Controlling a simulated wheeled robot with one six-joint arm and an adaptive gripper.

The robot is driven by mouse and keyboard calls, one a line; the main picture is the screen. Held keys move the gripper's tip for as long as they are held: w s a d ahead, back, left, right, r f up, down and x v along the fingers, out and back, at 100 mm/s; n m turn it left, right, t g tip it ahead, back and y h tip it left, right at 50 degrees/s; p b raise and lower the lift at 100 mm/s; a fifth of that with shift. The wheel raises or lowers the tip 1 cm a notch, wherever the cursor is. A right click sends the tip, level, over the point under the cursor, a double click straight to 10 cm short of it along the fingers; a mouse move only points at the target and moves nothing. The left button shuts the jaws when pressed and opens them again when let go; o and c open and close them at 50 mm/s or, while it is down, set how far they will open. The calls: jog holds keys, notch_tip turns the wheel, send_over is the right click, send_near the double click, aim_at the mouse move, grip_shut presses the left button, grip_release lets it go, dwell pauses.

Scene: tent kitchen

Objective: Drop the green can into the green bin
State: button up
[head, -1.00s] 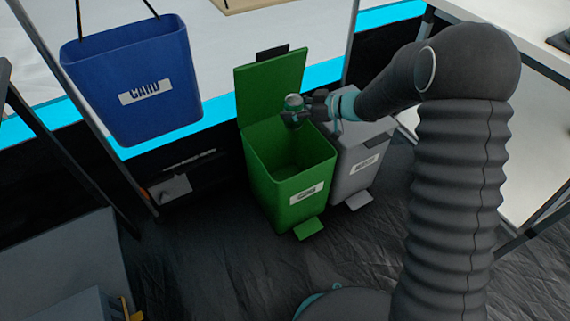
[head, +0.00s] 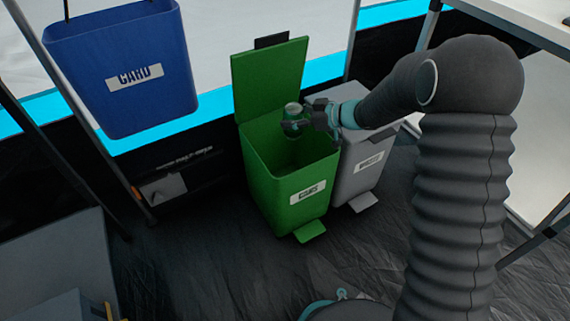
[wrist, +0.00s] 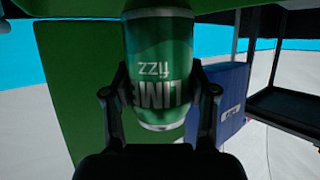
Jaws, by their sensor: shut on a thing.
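The green can (wrist: 160,65) is held between the two fingers of my gripper (wrist: 160,100) in the wrist view, with lettering reading "LIME fizz" upside down. In the head view the can (head: 293,112) shows small at the tip of my gripper (head: 294,127). My gripper is shut on it. The green bin (head: 290,195) stands on the floor with its lid (head: 270,80) raised at the back. The can and gripper appear over the bin's opening, in front of the lid. The exact height above the rim is hard to tell.
A grey bin (head: 362,172) stands right beside the green bin. A blue bin labelled CARD (head: 135,95) hangs at the left; it also shows in the wrist view (wrist: 232,88). A white table (head: 530,120) is at the right. Dark floor (head: 220,270) lies clear in front.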

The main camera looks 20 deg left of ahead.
jog(key=o, duration=0.9)
jog(key=v, duration=1.2)
